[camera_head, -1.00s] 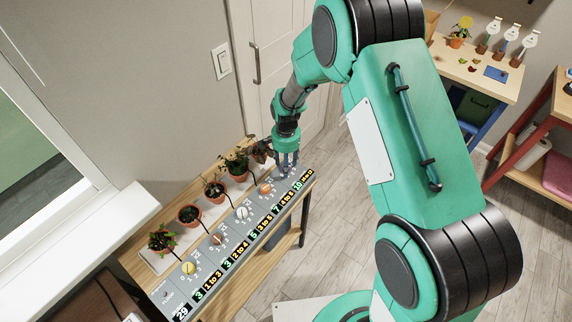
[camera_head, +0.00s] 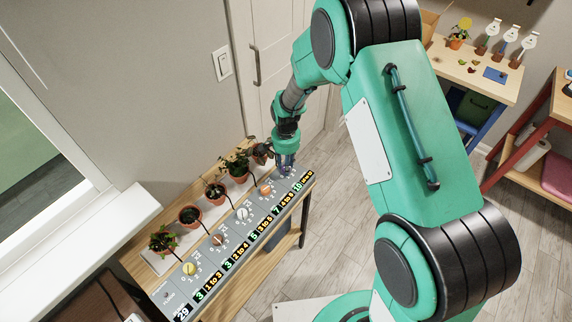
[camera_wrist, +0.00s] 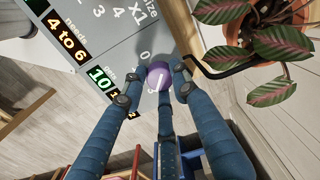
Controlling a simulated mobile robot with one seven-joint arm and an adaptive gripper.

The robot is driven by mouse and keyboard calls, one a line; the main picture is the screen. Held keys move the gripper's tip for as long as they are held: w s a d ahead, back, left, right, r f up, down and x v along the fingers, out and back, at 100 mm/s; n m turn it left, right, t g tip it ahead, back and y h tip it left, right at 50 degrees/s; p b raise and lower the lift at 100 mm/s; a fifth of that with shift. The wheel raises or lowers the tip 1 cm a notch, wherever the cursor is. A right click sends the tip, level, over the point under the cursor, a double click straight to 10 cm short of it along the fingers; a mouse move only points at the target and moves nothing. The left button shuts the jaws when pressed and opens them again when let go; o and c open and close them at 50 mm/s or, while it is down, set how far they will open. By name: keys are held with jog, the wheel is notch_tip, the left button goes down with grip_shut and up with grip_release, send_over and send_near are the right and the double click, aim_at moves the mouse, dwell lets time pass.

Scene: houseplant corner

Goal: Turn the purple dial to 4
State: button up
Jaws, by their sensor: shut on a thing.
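The purple dial (camera_wrist: 158,76) sits on the grey control panel (camera_wrist: 110,52), at the panel's far end. It has a white pointer line, and a printed 0 shows just above it in the wrist view. My gripper (camera_wrist: 152,84) has its blue fingers closed around the dial from the sides. In the head view my gripper (camera_head: 285,165) is down at the right end of the panel (camera_head: 172,288) and hides the dial. Most of the numbers around the dial are covered by the fingers.
Several potted plants (camera_head: 189,216) stand in a row behind the panel on a wooden table. A plant pot with striped leaves (camera_wrist: 265,24) is close to the dial. Other dials, such as the yellow one (camera_head: 189,269), line the panel. A workbench (camera_head: 470,72) stands at the back right.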

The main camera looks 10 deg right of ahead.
jog(key=n+p, duration=0.2)
jog(key=n, duration=0.4)
jog(key=shift+n+p, duration=0.3)
dwell(0.4)
jog(key=o, duration=1.2)
jog(key=shift+c, duration=0.2)
jog(key=shift+r, duration=0.1)
notch_tip(320, 180, up, 12)
